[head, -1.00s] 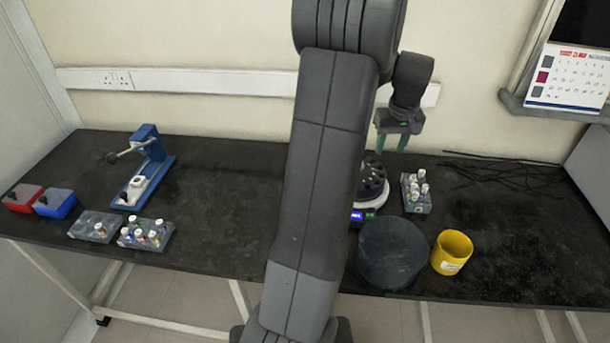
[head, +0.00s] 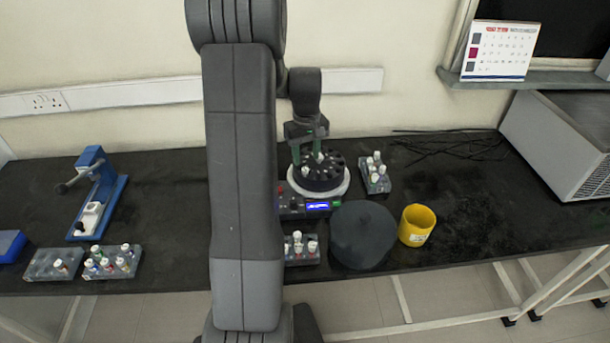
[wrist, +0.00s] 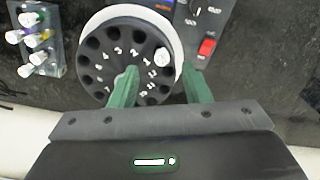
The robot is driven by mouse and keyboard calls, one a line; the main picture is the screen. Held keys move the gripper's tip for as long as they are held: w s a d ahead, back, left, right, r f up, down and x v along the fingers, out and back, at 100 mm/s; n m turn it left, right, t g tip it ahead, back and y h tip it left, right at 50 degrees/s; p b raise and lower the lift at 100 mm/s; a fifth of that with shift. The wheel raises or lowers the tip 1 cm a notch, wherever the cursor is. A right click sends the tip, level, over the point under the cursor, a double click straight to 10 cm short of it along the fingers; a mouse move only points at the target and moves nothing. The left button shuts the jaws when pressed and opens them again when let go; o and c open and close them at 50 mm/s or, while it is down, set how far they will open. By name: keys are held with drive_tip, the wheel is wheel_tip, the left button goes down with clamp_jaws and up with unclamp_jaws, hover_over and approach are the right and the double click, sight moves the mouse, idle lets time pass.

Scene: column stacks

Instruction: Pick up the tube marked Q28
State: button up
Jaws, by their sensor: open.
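No marking Q28 is readable on any tube. A white-capped tube (wrist: 162,57) sits in a hole of the dark numbered rotor (wrist: 110,38). In the head view the rotor (head: 323,181) belongs to a round white-rimmed machine on the bench. My gripper (head: 307,152) is over the rotor, pointing down, with its green fingers apart. Whether the fingers are level with the cap cannot be told. Part of the rotor is hidden behind a finger.
A rack of tubes (head: 375,178) stands right of the machine, another (head: 301,250) in front, and racks (head: 112,262) at the left. A dark round lid (head: 362,235) and yellow cup (head: 416,225) lie near the front edge. A blue press (head: 100,190) stands left.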

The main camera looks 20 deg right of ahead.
sight(305, 169)
drive_tip(key=shift+w+a+f+p, duration=0.1)
drive_tip(key=shift+f+p, duration=0.15)
drive_tip(key=shift+f, duration=0.95)
drive_tip(key=shift+w+f+p, duration=0.1)
drive_tip(key=shift+f+p, duration=0.1)
drive_tip(key=shift+f, duration=0.95)
clamp_jaws()
